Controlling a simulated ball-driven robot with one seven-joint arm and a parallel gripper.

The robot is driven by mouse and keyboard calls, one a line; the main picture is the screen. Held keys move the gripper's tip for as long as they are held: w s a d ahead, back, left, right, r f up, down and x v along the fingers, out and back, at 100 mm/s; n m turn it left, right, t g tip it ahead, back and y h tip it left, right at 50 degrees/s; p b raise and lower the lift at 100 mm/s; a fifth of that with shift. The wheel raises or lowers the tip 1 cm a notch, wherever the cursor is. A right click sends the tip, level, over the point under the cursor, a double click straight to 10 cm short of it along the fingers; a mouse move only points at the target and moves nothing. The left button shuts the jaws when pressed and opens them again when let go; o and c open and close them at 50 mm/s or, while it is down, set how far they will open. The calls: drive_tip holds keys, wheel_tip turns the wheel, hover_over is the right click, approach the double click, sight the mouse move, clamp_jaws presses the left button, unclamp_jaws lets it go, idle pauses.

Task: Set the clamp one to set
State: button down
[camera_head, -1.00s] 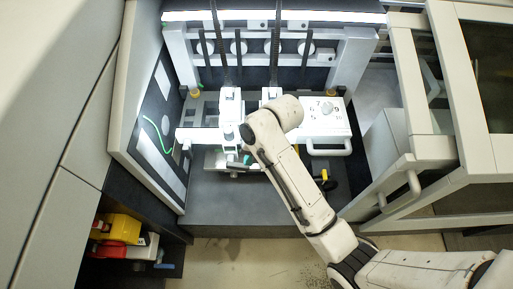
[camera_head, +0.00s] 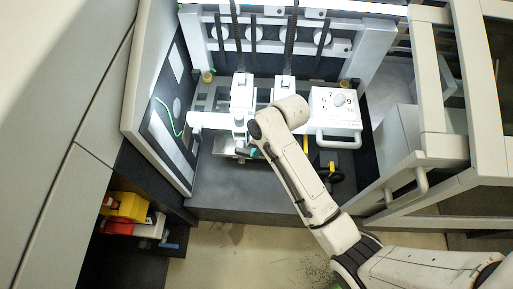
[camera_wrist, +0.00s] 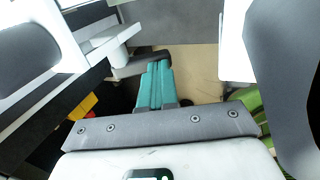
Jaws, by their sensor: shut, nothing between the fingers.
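Two white clamp-like heads stand side by side on the machine bed in the head view, a left one (camera_head: 242,92) and a right one (camera_head: 284,90), each under a dark upright rod. I cannot tell which is clamp one, nor its setting. My gripper shows in the wrist view as two teal fingers (camera_wrist: 154,85) pressed together with nothing between them. In the head view my arm mostly hides it; a teal bit (camera_head: 253,152) shows just below the left head, over the grey bed. Whether it touches anything is not clear.
A white box with a numbered dial (camera_head: 338,101) and a front handle stands right of the heads. A panel with a green line (camera_head: 167,118) borders the left. Yellow and red parts (camera_head: 122,212) lie in the lower left recess.

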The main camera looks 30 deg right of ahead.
drive_tip(key=shift+r, duration=0.15)
drive_tip(key=shift+r+p, duration=0.7)
drive_tip(key=shift+p, duration=0.2)
